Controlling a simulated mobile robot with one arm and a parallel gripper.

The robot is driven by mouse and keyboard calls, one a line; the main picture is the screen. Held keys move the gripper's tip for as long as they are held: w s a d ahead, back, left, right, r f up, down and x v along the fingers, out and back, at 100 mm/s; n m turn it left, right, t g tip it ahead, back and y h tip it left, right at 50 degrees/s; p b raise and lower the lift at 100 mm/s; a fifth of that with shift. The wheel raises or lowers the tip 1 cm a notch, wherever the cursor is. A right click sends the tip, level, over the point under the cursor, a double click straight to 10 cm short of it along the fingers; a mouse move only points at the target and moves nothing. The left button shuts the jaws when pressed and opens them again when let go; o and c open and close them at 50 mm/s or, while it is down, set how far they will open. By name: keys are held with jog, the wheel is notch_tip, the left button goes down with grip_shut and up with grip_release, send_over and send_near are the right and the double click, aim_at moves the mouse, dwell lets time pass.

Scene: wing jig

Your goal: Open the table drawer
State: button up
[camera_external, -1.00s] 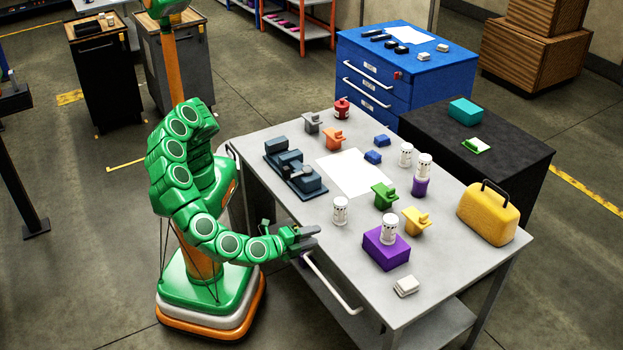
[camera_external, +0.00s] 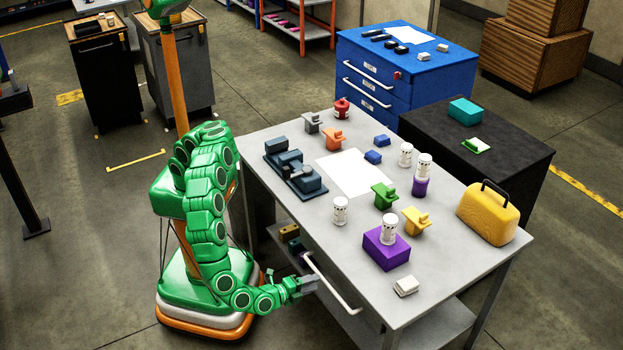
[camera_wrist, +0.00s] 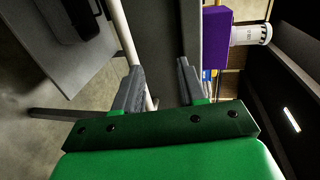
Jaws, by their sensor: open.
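The drawer's white bar handle (camera_external: 333,284) runs along the near left side of the grey table (camera_external: 340,235). The drawer front is mostly hidden under the tabletop, and no gap shows above it. My gripper (camera_external: 308,284) is beside the handle's left part, below tabletop height. In the wrist view my gripper (camera_wrist: 159,67) is open, its two fingers apart. The handle (camera_wrist: 124,38) passes close to the left finger, on its inner side. I cannot tell whether it touches.
The tabletop holds a purple block (camera_external: 386,249), a white jar (camera_external: 340,211), a dark vise-like fixture (camera_external: 295,172) and a yellow case (camera_external: 488,213). A lower shelf (camera_external: 447,322) lies under the table. Floor in front of the handle is clear.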

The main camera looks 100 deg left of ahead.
aim_at(329, 284)
jog(key=shift+w+a+f, duration=1.35)
jog(key=shift+a+f, duration=0.05)
jog(key=shift+f, duration=0.15)
jog(key=shift+w+a+f, duration=1.35)
jog(key=shift+f, duration=0.15)
jog(key=shift+c, duration=0.3)
grip_shut()
